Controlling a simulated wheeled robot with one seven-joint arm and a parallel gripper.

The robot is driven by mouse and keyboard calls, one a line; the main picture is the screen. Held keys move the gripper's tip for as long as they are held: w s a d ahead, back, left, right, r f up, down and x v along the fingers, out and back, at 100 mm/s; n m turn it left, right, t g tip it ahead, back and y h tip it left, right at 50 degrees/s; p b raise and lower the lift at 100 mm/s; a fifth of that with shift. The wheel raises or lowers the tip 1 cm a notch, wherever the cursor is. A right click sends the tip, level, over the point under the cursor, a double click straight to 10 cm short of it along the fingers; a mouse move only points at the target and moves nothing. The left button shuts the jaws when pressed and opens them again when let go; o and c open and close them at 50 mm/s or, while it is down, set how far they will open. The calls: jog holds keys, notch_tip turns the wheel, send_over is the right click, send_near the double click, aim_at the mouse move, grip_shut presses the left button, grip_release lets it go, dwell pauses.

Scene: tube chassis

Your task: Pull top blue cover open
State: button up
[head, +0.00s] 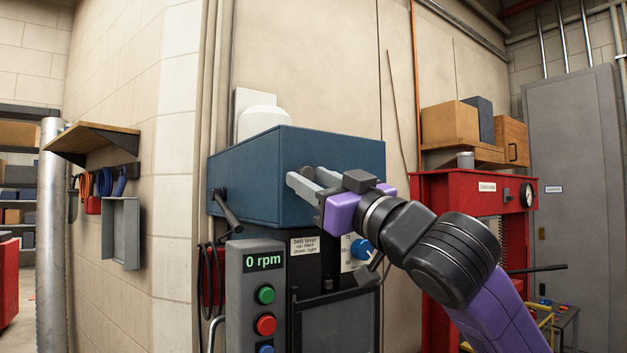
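The blue cover (250,180) is a large box-shaped hood on top of the machine. It looks closed, seated on the dark machine body. A dark bar handle (228,212) sticks out low on its left-hand face. My gripper (297,176) is in front of the cover's right-hand face, to the right of the handle and clear of it. Its two grey fingers point left with a gap between them, and I see nothing held. The fingers hide part of the cover. Whether they touch its face cannot be told.
A control box (256,290) with a "0 rpm" display and coloured buttons stands below the handle. A red press (440,200) stands close behind my arm at right. A wall shelf (95,138) and grey tray (121,230) are at left. Space left of the handle looks open.

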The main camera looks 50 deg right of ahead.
grip_shut()
dwell(1.2)
